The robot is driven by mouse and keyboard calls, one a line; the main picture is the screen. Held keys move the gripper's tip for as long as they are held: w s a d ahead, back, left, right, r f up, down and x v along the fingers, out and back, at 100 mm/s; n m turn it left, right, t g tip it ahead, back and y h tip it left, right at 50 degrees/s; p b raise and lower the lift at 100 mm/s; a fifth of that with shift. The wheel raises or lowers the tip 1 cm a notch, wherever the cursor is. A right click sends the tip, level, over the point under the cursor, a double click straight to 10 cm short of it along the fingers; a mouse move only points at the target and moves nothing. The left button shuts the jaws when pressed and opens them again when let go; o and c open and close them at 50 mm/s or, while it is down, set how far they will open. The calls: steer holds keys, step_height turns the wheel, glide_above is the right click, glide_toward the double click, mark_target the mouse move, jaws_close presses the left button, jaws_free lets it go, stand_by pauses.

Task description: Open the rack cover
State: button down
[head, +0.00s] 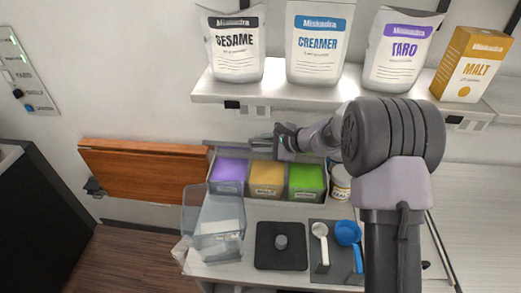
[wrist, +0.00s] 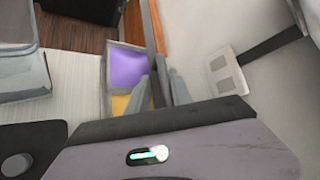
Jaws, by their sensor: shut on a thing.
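The rack (head: 327,187) stands at the back of the counter against the wall, with purple, yellow and green compartments in a row. Its grey rack cover (head: 228,149) shows as a band along the rear of the rack, and its raised edge (wrist: 149,28) shows nearly edge-on in the wrist view. The compartments show from above. My gripper (head: 268,142) is over the rear of the rack; in the wrist view its fingers (wrist: 163,80) are shut on the cover's edge. The exact contact is partly hidden by the fingers.
A shelf (head: 290,92) with several bags and a box hangs above my arm. A clear container (head: 214,225), a black mat (head: 281,257), a white scoop (head: 320,237) and a blue scoop (head: 349,236) are in front. A jar (head: 340,183) stands right of the rack.

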steer(key=shift+w+d+r, duration=0.1)
steer(key=shift+w+r, duration=0.25)
steer(key=shift+w, duration=0.35)
steer(key=shift+w+a+r, duration=0.1)
steer(key=shift+w+r, duration=0.3)
steer(key=shift+w, duration=0.25)
steer(key=shift+w+d+r, duration=0.1)
steer(key=shift+w+r, duration=0.25)
steer(key=shift+w, duration=0.35)
steer(key=c, duration=1.5)
jaws_free()
steer(key=shift+w, duration=0.1)
steer(key=shift+d+r, duration=0.1)
steer(key=shift+d, duration=0.1)
steer(key=s+d+b, duration=0.1)
steer(key=s+d, duration=0.6)
steer(key=d, duration=0.3)
steer(key=shift+s+d+r+b, duration=0.2)
steer(key=shift+s+b, duration=0.1)
steer(key=shift+b, duration=0.1)
